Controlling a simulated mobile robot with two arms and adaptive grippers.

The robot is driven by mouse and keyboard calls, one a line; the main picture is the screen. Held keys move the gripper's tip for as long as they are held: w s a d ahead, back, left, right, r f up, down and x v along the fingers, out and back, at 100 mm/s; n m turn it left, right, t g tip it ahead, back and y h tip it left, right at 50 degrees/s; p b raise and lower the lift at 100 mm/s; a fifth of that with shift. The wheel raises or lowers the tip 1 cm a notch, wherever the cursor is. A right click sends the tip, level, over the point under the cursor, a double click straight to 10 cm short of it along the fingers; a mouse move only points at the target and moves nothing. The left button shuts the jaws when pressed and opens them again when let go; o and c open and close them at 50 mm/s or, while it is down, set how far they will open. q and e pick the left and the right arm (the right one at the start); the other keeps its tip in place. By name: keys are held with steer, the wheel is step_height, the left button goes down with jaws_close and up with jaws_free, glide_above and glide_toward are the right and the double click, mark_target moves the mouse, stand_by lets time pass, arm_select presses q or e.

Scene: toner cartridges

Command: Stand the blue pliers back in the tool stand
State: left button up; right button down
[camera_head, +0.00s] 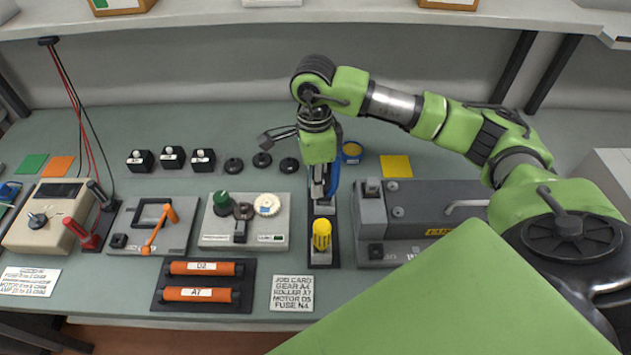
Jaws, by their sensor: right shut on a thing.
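The blue pliers (336,174) show as a narrow blue strip along the right side of my right gripper. My right gripper (320,196) points down and is shut on them, over the back part of the tool stand. The tool stand (321,260) is a narrow dark block near the middle of the bench, with a yellow-handled tool (322,234) upright at its front. The gripper and wrist hide most of the pliers and the stand's back. I cannot tell whether the pliers are inside the stand or above it. My left gripper is not in view.
A grey machine (430,225) stands close right of the stand. A white panel with knobs (245,240) is close left. Orange rollers in a black tray (203,293) and a printed card (292,293) lie in front.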

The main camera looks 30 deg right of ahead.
steer(key=shift+f, duration=0.1)
steer(key=c, duration=2)
jaws_free()
steer(key=shift+o, duration=0.2)
steer(key=r, duration=1.2)
steer(key=shift+w, duration=0.25)
steer(key=shift+d, duration=0.1)
